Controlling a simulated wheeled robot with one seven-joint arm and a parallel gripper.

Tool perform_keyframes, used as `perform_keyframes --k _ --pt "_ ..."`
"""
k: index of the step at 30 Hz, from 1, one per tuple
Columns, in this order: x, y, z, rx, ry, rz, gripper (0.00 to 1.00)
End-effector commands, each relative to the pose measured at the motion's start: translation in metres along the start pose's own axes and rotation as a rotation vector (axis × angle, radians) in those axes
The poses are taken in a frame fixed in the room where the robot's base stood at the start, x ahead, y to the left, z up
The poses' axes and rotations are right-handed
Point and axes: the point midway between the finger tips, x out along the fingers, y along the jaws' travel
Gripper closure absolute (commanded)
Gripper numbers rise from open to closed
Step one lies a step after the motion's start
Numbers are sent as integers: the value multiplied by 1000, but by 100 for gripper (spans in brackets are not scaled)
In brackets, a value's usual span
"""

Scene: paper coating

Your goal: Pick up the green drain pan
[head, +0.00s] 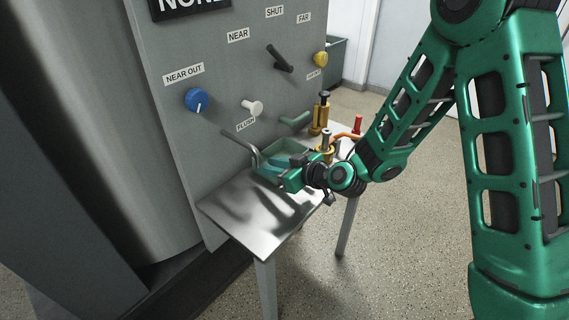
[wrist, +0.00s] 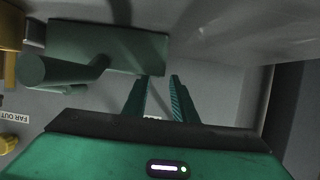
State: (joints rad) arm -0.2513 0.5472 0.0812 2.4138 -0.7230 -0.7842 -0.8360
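The green drain pan (head: 283,147) sits on the far part of a small metal table, against the grey panel. Grey-green handle-like bars show at its left and behind it. My gripper (head: 288,181) is low over the table at the pan's near side and hides part of it. In the wrist view, a green body with a thick round bar, which looks like the pan (wrist: 110,47), fills the upper left. My two fingers (wrist: 161,82) point toward its edge with an empty gap between them. I cannot tell whether they touch it.
The table (head: 250,215) is bare at its near left. Brass-coloured fittings (head: 320,116) and a red-topped item (head: 357,125) stand right of the pan. The panel carries a blue knob (head: 197,100), a white knob (head: 253,107), a black lever (head: 280,59) and a yellow knob (head: 320,59).

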Motion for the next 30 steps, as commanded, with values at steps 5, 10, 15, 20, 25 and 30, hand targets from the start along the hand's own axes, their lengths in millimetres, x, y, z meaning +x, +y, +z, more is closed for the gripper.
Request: perform_keyframes --k 5,10,15,20,25,30 --pt "27 -2 2 -3 0 -3 75" --pt "40 -1 2 -1 -1 -2 75" --pt "41 -1 2 -1 -1 -1 75" --pt "40 -1 2 -1 -1 -1 96" --pt "40 -1 1 -1 0 0 100" --pt "40 -1 1 -1 0 -1 100"
